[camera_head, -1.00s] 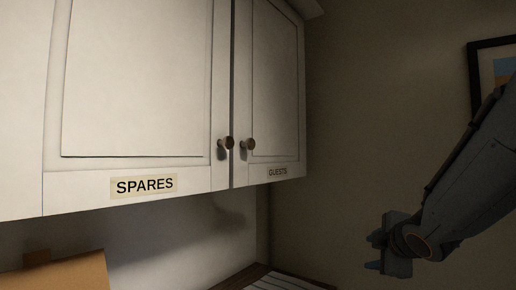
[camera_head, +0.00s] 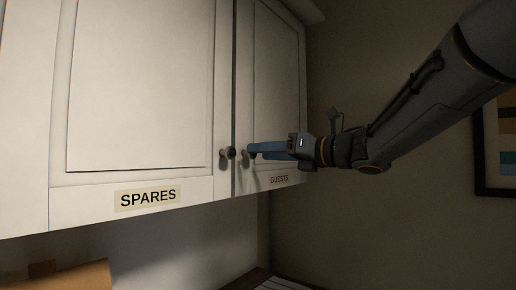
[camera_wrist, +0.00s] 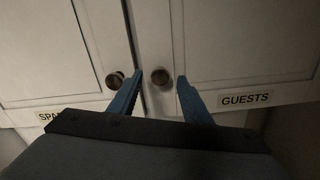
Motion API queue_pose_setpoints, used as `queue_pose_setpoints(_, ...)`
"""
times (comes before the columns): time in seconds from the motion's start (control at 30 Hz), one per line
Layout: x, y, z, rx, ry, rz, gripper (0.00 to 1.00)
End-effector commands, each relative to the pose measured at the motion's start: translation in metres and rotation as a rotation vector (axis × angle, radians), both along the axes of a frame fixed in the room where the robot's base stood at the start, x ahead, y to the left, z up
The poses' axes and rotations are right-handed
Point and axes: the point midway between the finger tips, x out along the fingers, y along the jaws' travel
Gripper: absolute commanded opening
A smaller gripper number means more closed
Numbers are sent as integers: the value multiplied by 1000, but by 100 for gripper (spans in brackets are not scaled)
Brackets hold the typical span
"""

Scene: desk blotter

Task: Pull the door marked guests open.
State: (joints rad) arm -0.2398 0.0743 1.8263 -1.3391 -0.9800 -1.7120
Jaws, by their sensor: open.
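The door marked GUESTS (camera_head: 280,80) is the right-hand door of a white wall cabinet, and it is shut. Its label (camera_head: 279,179) is on the lower rail and reads clearly in the wrist view (camera_wrist: 245,99). Its round dark knob (camera_wrist: 160,76) is near the door's left edge. My gripper (camera_head: 252,150) is open in front of this door. In the wrist view its blue fingers (camera_wrist: 160,84) stand on either side of the knob. I cannot tell whether they reach around it. In the head view the fingertips mostly hide the knob.
The door marked SPARES (camera_head: 145,90) is shut on the left; its knob (camera_head: 227,153) sits close to my fingers, just left of them in the wrist view. Below are a tan box (camera_head: 75,277) and a dark desk edge (camera_head: 250,277). A framed picture (camera_head: 497,140) hangs on the right wall.

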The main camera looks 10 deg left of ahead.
Motion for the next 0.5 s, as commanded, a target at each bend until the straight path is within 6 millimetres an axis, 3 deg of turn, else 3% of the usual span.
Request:
queue_pose_setpoints(0.2,8,21,1,0,1,0,44)
queue_pose_setpoints(0.5,11,24,0,1,2,-2,44)
